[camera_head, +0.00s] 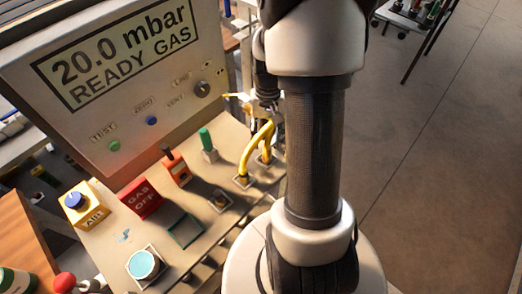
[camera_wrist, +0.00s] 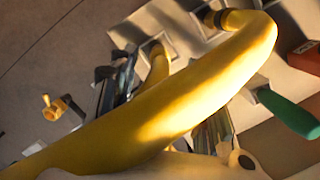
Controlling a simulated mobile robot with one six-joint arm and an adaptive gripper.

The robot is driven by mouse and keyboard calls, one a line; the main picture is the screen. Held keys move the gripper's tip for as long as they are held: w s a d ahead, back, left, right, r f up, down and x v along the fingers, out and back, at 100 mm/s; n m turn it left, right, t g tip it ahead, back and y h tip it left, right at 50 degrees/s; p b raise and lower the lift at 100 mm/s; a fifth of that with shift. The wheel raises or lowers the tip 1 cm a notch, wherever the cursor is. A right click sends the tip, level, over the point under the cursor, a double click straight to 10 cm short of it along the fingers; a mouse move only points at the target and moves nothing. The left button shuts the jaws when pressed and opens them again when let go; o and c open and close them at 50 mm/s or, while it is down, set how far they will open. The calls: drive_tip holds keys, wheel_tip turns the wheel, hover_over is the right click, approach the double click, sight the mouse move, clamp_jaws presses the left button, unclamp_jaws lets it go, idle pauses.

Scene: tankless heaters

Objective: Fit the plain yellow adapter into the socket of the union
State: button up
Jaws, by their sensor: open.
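My gripper (camera_wrist: 166,96) is open in the wrist view, with one finger on each side of a thick yellow bent hose. The hose (camera_wrist: 205,85) crosses close in front of the camera and hides part of the fingers. I cannot tell whether it touches them. A small yellow fitting (camera_wrist: 52,107), possibly the plain adapter, shows at the left, apart from the fingers. In the head view the yellow hose (camera_head: 257,143) arches between two square mounts beside my arm. My arm mostly hides the gripper (camera_head: 264,112) there. I cannot make out the union or its socket for certain.
A tilted panel (camera_head: 110,140) reads "20.0 mbar READY GAS". A green handle (camera_head: 206,138), an orange switch (camera_head: 176,166), a red GAS OFF block (camera_head: 140,198), a yellow box (camera_head: 84,205) and a cyan button (camera_head: 145,265) crowd the bench. Open floor (camera_head: 430,150) lies right.

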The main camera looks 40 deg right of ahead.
sight(267, 147)
drive_tip(key=f, duration=0.2)
drive_tip(key=f+b, duration=0.2)
drive_tip(key=f, duration=0.1)
drive_tip(key=shift+s+a+f, duration=0.3)
drive_tip(key=shift+f, duration=0.05)
drive_tip(key=shift+c, duration=0.4)
clamp_jaws()
